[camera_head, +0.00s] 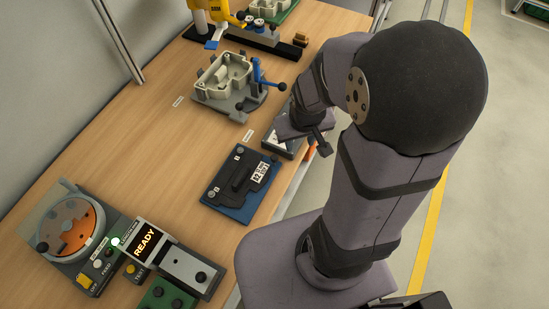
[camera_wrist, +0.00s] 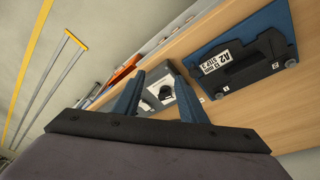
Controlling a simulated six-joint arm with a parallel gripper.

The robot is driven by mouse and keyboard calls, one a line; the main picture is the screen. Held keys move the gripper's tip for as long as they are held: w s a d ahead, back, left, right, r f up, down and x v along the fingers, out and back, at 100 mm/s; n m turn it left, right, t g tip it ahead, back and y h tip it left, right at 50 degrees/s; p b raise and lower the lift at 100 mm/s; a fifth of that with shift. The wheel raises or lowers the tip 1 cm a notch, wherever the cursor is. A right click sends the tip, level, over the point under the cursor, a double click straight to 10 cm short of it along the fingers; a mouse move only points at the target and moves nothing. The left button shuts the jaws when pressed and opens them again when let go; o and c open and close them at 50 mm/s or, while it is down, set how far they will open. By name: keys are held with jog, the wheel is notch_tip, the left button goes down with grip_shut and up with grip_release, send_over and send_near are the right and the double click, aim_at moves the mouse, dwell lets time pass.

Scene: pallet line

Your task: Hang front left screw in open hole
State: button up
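My gripper (camera_wrist: 158,78) shows in the wrist view with its two blue-grey fingers spread apart and nothing visibly held between them. In the head view my arm hides most of it. A pale open housing (camera_head: 222,77) sits in a grey fixture (camera_head: 241,105) on the bench, with a blue clamp at its right. A dark cover (camera_head: 240,178) lies on a blue plate (camera_head: 236,212), left of my wrist; it also shows in the wrist view (camera_wrist: 250,62). No single screw or open hole can be made out clearly.
A round orange-topped feeder (camera_head: 72,228) and a display reading READY (camera_head: 146,241) stand at the near left. A grey box (camera_wrist: 165,92) lies beyond my fingers. A yellow tool (camera_head: 222,14) stands at the far end. Bare wood (camera_head: 150,140) lies along the left.

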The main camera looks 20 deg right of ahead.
jog(key=w+d+t+p, duration=0.3)
jog(key=w+d+t, duration=0.3)
jog(key=w+d, duration=0.6)
jog(key=n+t+y+b, duration=0.6)
jog(key=n+t+y, duration=0.1)
jog(key=y, duration=0.3)
send_near(277, 160)
jog(key=d+x, duration=0.1)
jog(key=x, duration=0.3)
jog(key=shift+p+x, duration=0.5)
jog(key=shift+x, duration=0.8)
jog(key=shift+a+r, duration=0.1)
jog(key=shift+w+a+r+p, duration=0.15)
jog(key=shift+w+a+p, duration=0.75)
jog(key=shift+p, duration=0.15)
jog(key=shift+p+x, duration=0.5)
jog(key=shift+x, duration=0.8)
